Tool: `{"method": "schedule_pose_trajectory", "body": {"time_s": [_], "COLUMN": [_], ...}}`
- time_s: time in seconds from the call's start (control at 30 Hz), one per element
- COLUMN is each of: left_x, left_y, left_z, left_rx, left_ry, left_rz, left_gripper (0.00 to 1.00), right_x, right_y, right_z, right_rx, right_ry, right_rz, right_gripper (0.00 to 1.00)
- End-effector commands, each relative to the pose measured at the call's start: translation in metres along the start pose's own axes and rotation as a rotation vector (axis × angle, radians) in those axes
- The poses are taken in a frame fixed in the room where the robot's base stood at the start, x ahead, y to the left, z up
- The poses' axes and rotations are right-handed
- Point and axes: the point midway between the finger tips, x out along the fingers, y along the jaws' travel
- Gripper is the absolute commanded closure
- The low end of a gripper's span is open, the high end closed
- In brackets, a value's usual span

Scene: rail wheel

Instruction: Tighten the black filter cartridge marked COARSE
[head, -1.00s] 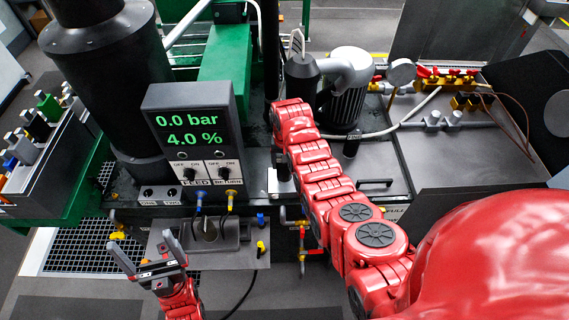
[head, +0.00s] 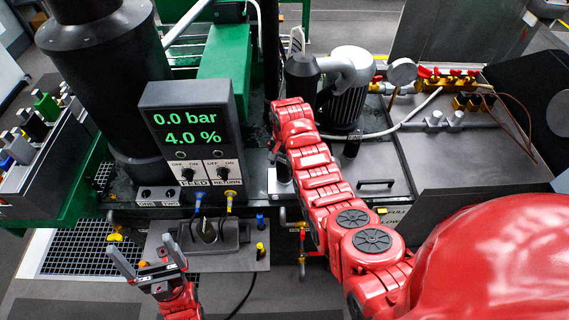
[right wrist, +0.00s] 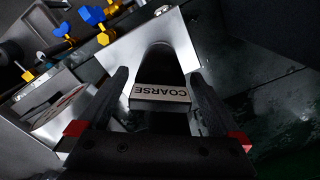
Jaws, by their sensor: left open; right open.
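The black filter cartridge marked COARSE (right wrist: 162,62) shows in the right wrist view. Its dark rounded body stands in front of a bright metal plate, and its white label (right wrist: 162,93) reads upside down. My right gripper (right wrist: 158,76) is open, with one finger on each side of the cartridge; I cannot tell whether they touch it. In the head view my right arm hides the cartridge and most of that gripper. My left gripper (head: 142,248) is open and empty at the lower left of the head view, in front of the machine.
A display box (head: 190,140) reads 0.0 bar and 4.0 %, with FEED and RETURN switches below. A grey plate (head: 210,250) with blue and yellow cables is beside my left gripper. Blue and yellow valve knobs (right wrist: 92,16) are near the cartridge. A pump motor (head: 348,90) stands behind my right arm.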

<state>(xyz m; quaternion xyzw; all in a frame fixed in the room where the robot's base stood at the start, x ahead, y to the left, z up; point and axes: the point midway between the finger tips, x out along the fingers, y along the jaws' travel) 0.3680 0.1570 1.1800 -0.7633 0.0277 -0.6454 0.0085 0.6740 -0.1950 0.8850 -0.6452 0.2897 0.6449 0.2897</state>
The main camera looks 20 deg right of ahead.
Motion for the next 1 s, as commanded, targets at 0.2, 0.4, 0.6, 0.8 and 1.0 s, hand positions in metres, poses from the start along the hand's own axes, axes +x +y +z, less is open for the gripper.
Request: {"method": "schedule_pose_trajectory", "body": {"time_s": [0.2,0.4,0.6,0.8,1.0], "left_x": [-0.006,-0.020,0.014,0.051,0.081], "left_y": [0.000,0.001,-0.001,-0.003,-0.004], "left_z": [0.001,0.003,-0.002,-0.009,-0.014], "left_rx": [0.000,0.000,0.000,0.000,0.000], "left_ry": [0.000,0.000,0.001,0.000,0.000], "left_rz": [0.000,0.000,0.000,0.000,0.000], "left_gripper": [0.00,0.00,0.00,0.00,0.00], "right_x": [-0.010,-0.043,-0.093,-0.131,-0.161], "right_y": [-0.001,-0.002,0.000,0.000,-0.001], "right_z": [-0.001,-0.002,0.000,0.000,0.000], "right_rx": [0.000,0.000,0.000,0.001,-0.001], "right_ry": [0.001,0.006,0.000,0.001,0.000], "right_rz": [-0.001,-0.006,0.001,0.001,0.000], "right_gripper": [0.00,0.00,0.00,0.00,0.00]}}
